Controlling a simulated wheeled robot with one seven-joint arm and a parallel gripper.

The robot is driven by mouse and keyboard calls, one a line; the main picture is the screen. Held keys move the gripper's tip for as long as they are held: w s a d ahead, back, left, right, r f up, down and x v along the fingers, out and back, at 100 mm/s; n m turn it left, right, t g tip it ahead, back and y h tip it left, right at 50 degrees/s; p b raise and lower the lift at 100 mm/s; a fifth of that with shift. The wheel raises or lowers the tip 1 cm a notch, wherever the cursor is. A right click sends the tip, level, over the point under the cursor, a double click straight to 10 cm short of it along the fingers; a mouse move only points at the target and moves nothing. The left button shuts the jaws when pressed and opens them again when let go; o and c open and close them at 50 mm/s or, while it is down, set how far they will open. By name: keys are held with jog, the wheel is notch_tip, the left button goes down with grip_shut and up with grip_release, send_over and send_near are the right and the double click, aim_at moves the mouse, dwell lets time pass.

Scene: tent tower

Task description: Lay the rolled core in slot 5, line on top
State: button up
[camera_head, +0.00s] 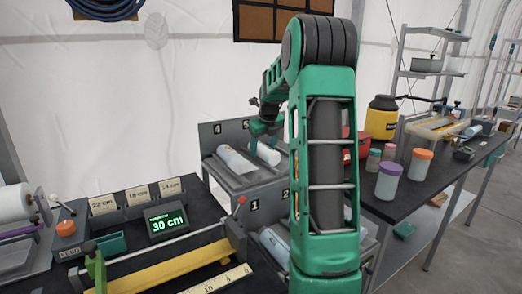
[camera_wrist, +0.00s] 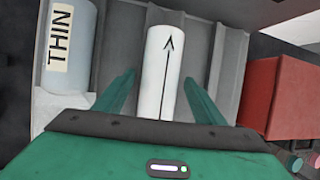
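The rolled core (camera_wrist: 158,72) is white and lies in a grey slot, with a black arrow line facing up along it. In the head view the core (camera_head: 268,154) lies in the upper rack (camera_head: 247,183), on the side of the "5" label. My gripper (camera_wrist: 159,77) is open above the core. Its green fingers stand on either side with gaps, apart from the core. In the head view my gripper (camera_head: 263,136) is small, and my arm hides the rack's right part.
A blue-grey roll labelled THIN (camera_wrist: 68,45) lies in the neighbouring slot to the left. A red box (camera_wrist: 281,98) stands close on the right. An empty grooved slot (camera_wrist: 228,70) lies between the core and that box. Lidded jars (camera_head: 418,172) stand on the right bench.

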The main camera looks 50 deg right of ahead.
dwell(0.3)
jog(key=v, duration=1)
jog(key=shift+a+r, duration=0.1)
jog(key=shift+r, duration=0.25)
